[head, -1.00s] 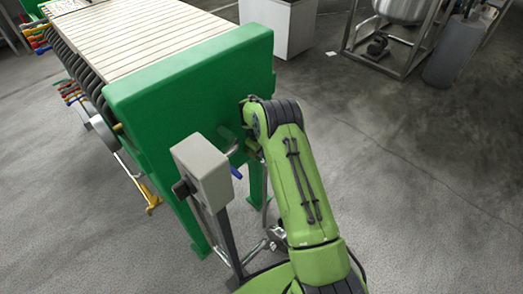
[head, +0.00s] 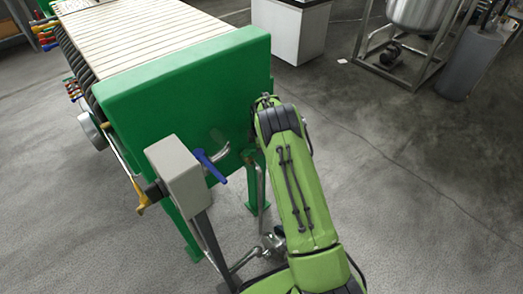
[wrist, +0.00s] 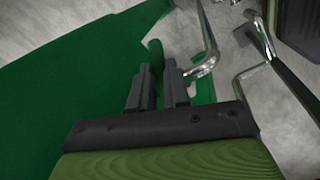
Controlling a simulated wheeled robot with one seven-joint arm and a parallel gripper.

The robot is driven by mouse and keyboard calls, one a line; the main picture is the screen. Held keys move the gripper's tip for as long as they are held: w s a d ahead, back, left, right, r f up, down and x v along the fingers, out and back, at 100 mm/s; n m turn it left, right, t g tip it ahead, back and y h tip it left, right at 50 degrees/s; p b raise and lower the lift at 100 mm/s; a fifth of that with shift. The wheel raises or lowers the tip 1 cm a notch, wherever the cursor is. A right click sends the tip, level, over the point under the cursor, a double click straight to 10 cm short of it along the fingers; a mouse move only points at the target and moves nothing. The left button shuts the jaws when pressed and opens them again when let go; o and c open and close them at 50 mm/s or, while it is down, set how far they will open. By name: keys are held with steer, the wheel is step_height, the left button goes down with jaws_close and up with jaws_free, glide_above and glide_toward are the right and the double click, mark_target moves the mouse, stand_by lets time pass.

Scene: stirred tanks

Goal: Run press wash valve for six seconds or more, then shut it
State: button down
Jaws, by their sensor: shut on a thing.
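My gripper's two dark fingers (wrist: 158,88) show in the wrist view, close together on a dark green, lever-like piece (wrist: 155,50). A bent silver pipe (wrist: 203,66) runs right beside it. I cannot tell for sure that this piece is the wash valve's handle. In the head view my gripper is hidden behind my green arm and the press end. A blue lever (head: 211,166) stands slanted on a short silver pipe at the green end plate (head: 195,105), apart from my arm.
A grey box (head: 176,172) on a post stands in front of the press, left of my arm. Steel pipes (head: 262,190) stand near the press leg. Open floor (head: 400,200) lies to the right. A steel tank (head: 425,12) in a frame is at the back right.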

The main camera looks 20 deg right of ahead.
steer(key=shift+w+d+n+y+b, duration=0.15)
steer(key=shift+w+n, duration=0.2)
steer(key=shift+n, duration=0.4)
steer(key=shift+w+a+n+y+b, duration=0.1)
steer(key=shift+w+n+b, duration=0.2)
steer(key=shift+n, duration=0.5)
steer(key=shift+w+d+n+y+b, duration=0.15)
steer(key=shift+w+n, duration=0.25)
steer(key=shift+n, duration=0.35)
steer(key=shift+a, duration=0.1)
steer(key=c, duration=1.1)
jaws_free()
steer(key=s+r+p, duration=0.3)
steer(key=r+p, duration=0.1)
steer(key=r, duration=1.1)
steer(key=shift+d+r+p, duration=0.25)
steer(key=shift+d+p, duration=0.05)
steer(key=shift+d, duration=0.05)
